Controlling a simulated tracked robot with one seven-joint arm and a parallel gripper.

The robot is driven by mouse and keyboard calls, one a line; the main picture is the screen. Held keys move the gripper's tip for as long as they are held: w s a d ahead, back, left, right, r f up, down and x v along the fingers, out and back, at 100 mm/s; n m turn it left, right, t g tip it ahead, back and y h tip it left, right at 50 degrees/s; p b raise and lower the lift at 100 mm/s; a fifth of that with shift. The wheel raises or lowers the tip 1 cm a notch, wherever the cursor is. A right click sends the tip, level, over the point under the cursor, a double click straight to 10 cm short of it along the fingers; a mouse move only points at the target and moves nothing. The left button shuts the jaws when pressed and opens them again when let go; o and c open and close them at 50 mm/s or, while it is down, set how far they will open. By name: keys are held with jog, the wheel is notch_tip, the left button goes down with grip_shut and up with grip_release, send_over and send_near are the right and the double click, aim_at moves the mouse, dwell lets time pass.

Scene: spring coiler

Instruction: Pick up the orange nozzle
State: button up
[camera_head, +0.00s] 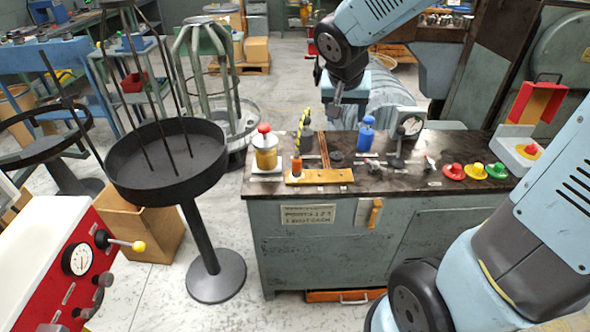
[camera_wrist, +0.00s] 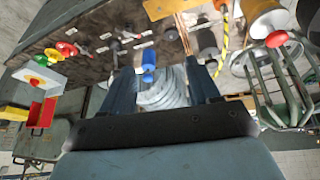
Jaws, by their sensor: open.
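A small orange nozzle (camera_head: 297,165) stands upright at the left end of a yellow-orange block on the bench, in the head view. In the wrist view I cannot clearly make it out; part of the block (camera_wrist: 158,9) shows at the top edge. My gripper (camera_head: 334,110) is above the far side of the bench, beyond and to the right of the nozzle, well apart from it. In the wrist view my gripper (camera_wrist: 159,75) has its two dark fingers spread with nothing held; a blue bottle shows in the gap, farther off.
On the dark bench top (camera_head: 420,182) are a yellow jar with a red knob (camera_head: 265,148), a blue bottle (camera_head: 366,134), a gauge (camera_head: 412,124) and red, yellow and green buttons (camera_head: 474,171). A yellow-black post (camera_head: 304,125) stands behind the nozzle. A black round stand (camera_head: 170,165) is left.

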send_near(297, 166)
jog(key=w+r, duration=0.1)
jog(key=r, duration=0.1)
jog(key=shift+m+y, duration=0.3)
jog(key=shift+x, duration=7.1)
jog(key=shift+s+d, duration=0.1)
jog(key=shift+d, duration=0.05)
grip_shut()
